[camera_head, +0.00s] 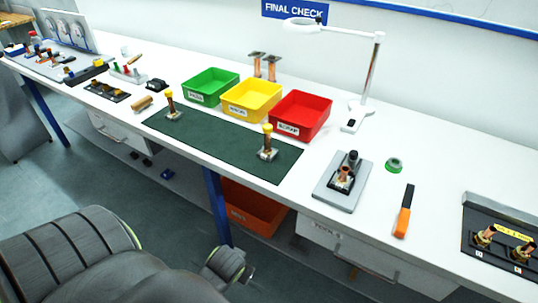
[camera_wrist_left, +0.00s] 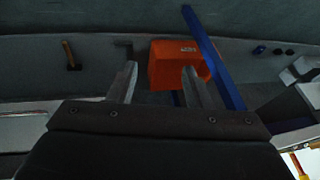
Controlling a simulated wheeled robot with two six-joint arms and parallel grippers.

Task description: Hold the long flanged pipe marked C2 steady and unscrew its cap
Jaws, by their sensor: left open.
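Two upright brass-coloured pipes with yellow caps and square flanged feet stand on the dark green mat (camera_head: 215,139): a left pipe (camera_head: 170,103) and a right pipe (camera_head: 267,142). No C2 marking is readable on either, so I cannot tell which is C2. My left gripper (camera_wrist_left: 159,68) is open and empty in the left wrist view, its fingers apart and pointing towards the space under the bench. It is well away from both pipes. My dark arm parts show at the lower left of the head view. My right gripper is not in view.
Green (camera_head: 211,83), yellow (camera_head: 251,99) and red (camera_head: 301,116) bins stand behind the mat. A grey fixture (camera_head: 326,188), an orange-handled tool (camera_head: 403,220) and a black tray (camera_head: 490,225) are at right. An orange bin (camera_wrist_left: 170,66) and blue leg (camera_wrist_left: 213,58) are below.

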